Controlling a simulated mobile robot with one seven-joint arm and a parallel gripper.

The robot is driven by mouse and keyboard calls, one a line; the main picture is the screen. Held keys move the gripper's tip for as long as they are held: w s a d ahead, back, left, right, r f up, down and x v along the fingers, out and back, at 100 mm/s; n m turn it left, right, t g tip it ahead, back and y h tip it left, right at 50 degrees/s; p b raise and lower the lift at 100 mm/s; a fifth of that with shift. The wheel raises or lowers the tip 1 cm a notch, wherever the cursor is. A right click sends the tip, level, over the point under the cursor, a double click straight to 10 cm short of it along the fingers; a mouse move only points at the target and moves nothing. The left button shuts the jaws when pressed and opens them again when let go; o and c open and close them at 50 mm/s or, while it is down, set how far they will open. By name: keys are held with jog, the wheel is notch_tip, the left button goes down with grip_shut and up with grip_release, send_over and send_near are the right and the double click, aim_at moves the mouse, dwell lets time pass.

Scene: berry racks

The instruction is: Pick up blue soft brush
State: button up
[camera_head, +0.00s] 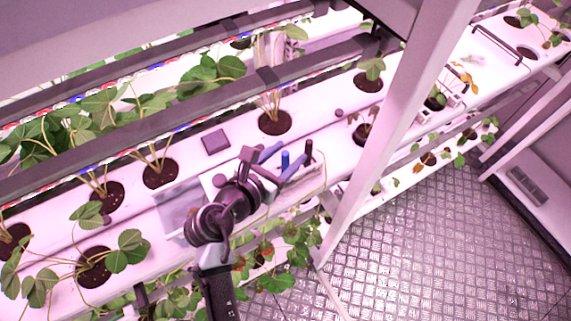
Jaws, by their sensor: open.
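My gripper (276,171) is over the front edge of the white rack, beside a small group of upright tools. Its jaws are open. A bright blue handle (285,160), which looks like the blue soft brush, stands right at the jaws. I cannot tell whether they touch it. Its lower part and bristles are hidden by my gripper. A paler slate-blue piece (269,152) is just left of it, and a dark upright piece (308,151) is just right of it. Both are too small to identify surely.
A pale, partly see-through box (180,213) is beside my wrist on the rack. A dark square (216,141) lies behind. Strawberry plants (275,122) grow from round holes along the rack. A slanted white post (400,110) stands to the right. The metal floor (430,240) is clear.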

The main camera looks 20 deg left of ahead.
jog(key=shift+s, duration=0.1)
jog(key=c, duration=0.9)
grip_shut()
jog(key=shift+r, duration=0.1)
